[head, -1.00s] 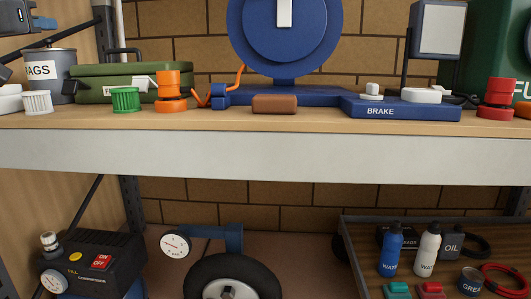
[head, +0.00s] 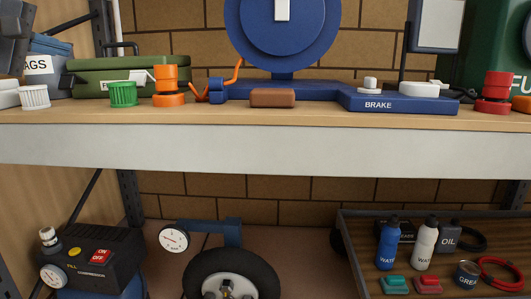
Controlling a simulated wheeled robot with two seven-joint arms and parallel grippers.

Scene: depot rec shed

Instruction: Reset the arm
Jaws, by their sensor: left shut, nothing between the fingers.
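My left gripper (head: 12,50) shows as a dark grey shape at the top left edge of the head view, partly cut off by the frame. It is shut and empty. It is in front of the rags bin (head: 60,82) and hides part of its left side and label. My right gripper is not in view.
The wooden shelf (head: 210,118) holds a white ribbed cap (head: 35,97), a green cap (head: 123,95), a green case (head: 140,68), orange parts (head: 166,79), a brown block (head: 272,98) and a blue brake stand (head: 400,105). Below are a compressor (head: 115,250), wheel (head: 245,265) and tray (head: 350,216).

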